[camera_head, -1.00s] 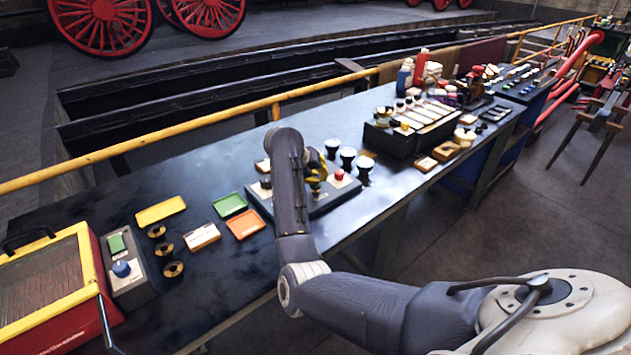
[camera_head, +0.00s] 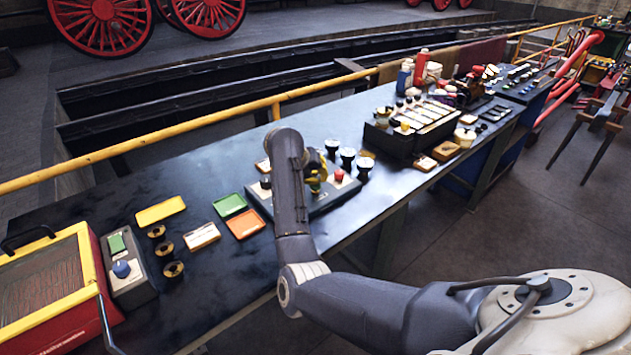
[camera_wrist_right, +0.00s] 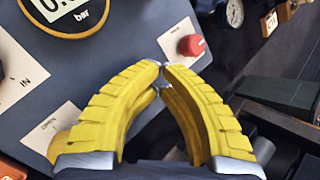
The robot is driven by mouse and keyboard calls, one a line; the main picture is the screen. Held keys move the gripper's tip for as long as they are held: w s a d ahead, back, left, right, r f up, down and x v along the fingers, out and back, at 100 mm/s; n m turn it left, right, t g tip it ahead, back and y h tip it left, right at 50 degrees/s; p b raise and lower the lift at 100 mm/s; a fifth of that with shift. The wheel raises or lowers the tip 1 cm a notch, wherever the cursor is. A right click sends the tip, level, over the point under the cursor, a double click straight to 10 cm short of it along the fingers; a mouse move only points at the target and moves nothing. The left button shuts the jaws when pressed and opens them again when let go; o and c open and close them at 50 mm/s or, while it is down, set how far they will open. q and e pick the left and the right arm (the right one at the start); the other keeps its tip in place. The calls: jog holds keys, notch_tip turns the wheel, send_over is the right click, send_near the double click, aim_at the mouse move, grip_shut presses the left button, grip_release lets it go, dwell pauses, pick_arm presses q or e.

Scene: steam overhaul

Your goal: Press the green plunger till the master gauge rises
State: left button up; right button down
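The grey control panel (camera_head: 344,193) lies on the bench, partly behind my right arm. The green plunger (camera_head: 315,189) shows as a small green spot on it, beside my right gripper (camera_head: 322,178). In the right wrist view, the yellow fingers of my right gripper (camera_wrist_right: 162,72) meet at the tips with nothing seen between them. They are over the panel; the green plunger is not visible there, and contact cannot be told. A round digital gauge (camera_wrist_right: 65,14) marked bar is cut off at the top, its reading only partly visible. My left gripper is not in view.
A red knob (camera_head: 338,174) stands on the panel, right of the gripper. Several dark round-topped pieces (camera_head: 347,156) stand behind it. Green (camera_head: 229,205) and orange (camera_head: 245,223) trays lie to the left. A dark rack (camera_head: 395,140) stands to the right.

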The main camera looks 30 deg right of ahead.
jog(key=shift+r, duration=1.65)
jog(key=shift+r, duration=0.1)
jog(key=shift+r, duration=2.4)
jog(key=shift+d, duration=0.1)
